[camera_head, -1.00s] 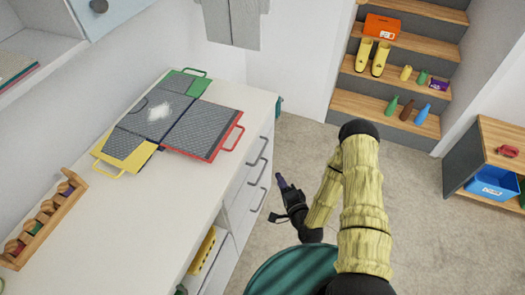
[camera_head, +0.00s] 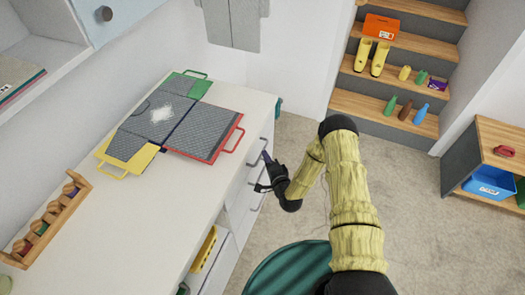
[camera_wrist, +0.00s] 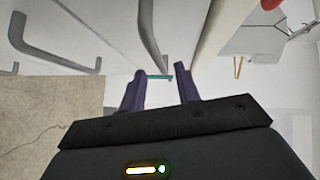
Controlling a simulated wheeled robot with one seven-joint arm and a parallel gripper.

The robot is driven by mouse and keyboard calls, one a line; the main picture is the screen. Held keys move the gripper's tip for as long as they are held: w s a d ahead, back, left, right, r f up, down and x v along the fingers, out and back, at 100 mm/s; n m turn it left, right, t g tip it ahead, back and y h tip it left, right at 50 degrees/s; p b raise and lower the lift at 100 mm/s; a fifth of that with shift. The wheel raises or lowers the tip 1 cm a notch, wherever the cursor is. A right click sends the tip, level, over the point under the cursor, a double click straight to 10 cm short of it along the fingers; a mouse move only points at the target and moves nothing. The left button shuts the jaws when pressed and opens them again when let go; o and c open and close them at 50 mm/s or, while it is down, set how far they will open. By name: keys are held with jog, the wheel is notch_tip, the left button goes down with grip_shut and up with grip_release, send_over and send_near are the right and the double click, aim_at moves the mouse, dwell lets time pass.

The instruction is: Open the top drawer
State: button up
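The white cabinet has a column of drawers on its front face, each with a grey bar handle. The top drawer (camera_wrist: 178,30) looks shut. Its handle (camera_wrist: 150,36) is nearest the counter edge in the wrist view, and its upper part shows in the head view (camera_head: 263,146). A lower handle (camera_wrist: 50,52) lies to the left in the wrist view. My gripper (camera_head: 266,157) is beside the drawer fronts. In the wrist view its two purple fingers (camera_wrist: 159,70) are apart, with the top handle's end appearing ahead between them. I cannot tell whether they touch it.
The white counter (camera_head: 150,215) carries a folding grey mat (camera_head: 200,130) with coloured handles and a wooden rack (camera_head: 52,220). An open shelf with a yellow item (camera_head: 204,248) is below. Stairs (camera_head: 385,105) hold boots and bottles. Floor (camera_head: 400,200) to the right is clear.

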jog(key=shift+p+x, duration=0.35)
jog(key=shift+x, duration=2.05)
jog(key=shift+s+a, duration=0.1)
jog(key=shift+a, duration=0.05)
grip_shut()
